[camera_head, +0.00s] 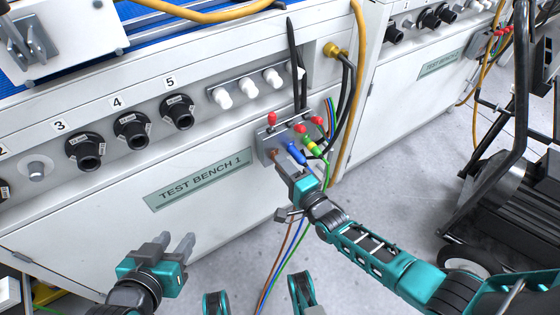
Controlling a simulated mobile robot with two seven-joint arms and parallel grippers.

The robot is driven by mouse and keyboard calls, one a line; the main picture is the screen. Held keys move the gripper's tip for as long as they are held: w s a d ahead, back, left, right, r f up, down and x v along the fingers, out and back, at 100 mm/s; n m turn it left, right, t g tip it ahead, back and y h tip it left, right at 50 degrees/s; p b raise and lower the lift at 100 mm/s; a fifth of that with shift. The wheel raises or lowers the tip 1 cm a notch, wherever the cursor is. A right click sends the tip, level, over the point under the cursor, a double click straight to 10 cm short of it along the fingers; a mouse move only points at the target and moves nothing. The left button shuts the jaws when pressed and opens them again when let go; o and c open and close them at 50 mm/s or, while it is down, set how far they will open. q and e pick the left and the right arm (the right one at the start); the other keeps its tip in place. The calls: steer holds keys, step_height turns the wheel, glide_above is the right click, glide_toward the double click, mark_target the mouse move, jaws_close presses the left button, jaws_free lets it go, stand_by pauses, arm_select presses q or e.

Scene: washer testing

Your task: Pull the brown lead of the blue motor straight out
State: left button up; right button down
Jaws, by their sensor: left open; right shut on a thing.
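A grey socket box (264,145) is fixed to the front of the white bench with the "TEST BENCH 1" label. The brown lead's plug (274,154) is at the box's lower left, partly hidden by my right gripper (279,168), which is shut on it. I cannot tell whether the plug is still seated. A blue plug (296,152) and a yellow-green plug (313,146) sit to its right. Brown, blue and green wires (290,240) hang below. My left gripper (171,244) is open and empty, low in front of the bench. The blue motor is not visible.
Red knobs (272,118) stand along the box's top. Black cables and a yellow hose (358,90) run down at its right. Black sockets (132,132) line the bench front. A black wheeled frame (500,195) stands at right. The floor between is clear.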

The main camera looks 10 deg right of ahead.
steer(key=shift+s+d, duration=0.25)
steer(key=shift+s, duration=0.25)
steer(key=shift+s, duration=0.1)
steer(key=shift+s+d+p, duration=0.25)
steer(key=shift+s+p, duration=0.35)
steer(key=shift+s, duration=0.1)
steer(key=shift+p+v, duration=0.35)
steer(key=shift+v, duration=0.6)
